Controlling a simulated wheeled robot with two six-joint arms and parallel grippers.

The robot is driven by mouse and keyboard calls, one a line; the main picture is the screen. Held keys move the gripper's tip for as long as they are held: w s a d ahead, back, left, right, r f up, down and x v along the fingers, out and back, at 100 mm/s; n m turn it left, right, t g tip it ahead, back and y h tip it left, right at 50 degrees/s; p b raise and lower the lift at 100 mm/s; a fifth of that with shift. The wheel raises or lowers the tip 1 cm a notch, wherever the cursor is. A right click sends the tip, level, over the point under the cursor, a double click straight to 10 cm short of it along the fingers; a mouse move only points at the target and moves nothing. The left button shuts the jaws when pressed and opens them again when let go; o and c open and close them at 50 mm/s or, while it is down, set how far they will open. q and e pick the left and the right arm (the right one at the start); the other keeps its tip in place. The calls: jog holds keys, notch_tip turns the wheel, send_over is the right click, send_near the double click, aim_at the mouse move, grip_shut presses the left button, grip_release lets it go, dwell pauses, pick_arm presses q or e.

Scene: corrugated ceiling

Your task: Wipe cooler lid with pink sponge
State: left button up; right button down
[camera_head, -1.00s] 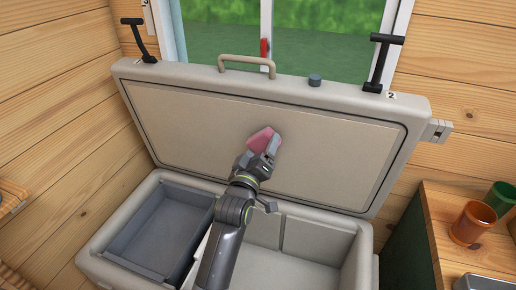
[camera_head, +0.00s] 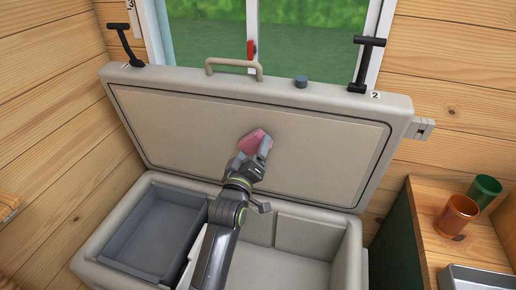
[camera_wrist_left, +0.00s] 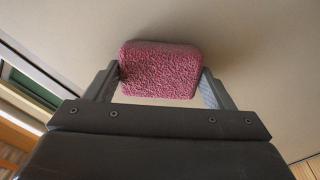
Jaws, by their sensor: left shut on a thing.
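The pink sponge (camera_head: 254,141) is at the inner face of the open cooler lid (camera_head: 180,118), near its middle. My left gripper (camera_head: 262,150) is shut on the sponge from below. In the left wrist view the sponge (camera_wrist_left: 160,70) sits between the two fingers, against or very close to the lid's pale inner panel (camera_wrist_left: 245,40); I cannot tell firm contact. The lid stands tilted back, with a handle (camera_head: 234,66) on its top edge. The cooler body (camera_head: 88,258) is open below it. My right gripper is not in view.
A grey tray (camera_head: 150,236) sits in the cooler's left side. A wooden counter (camera_head: 425,205) at right holds an orange cup (camera_head: 457,215), a green cup (camera_head: 484,190) and a metal tray (camera_head: 480,278). A window (camera_head: 310,40) is behind the lid.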

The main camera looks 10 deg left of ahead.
aim_at(249, 148)
pick_arm(q)
jog(key=shift+a, duration=0.75)
jog(key=shift+s+p, duration=0.3)
jog(key=shift+s, duration=0.3)
jog(key=s, duration=0.1)
jog(key=s+f, duration=0.1)
jog(key=s, duration=0.1)
jog(key=shift+s+b, duration=0.25)
jog(key=shift+b, duration=0.15)
jog(key=shift+s+r, duration=0.15)
jog(key=shift+s, duration=0.5)
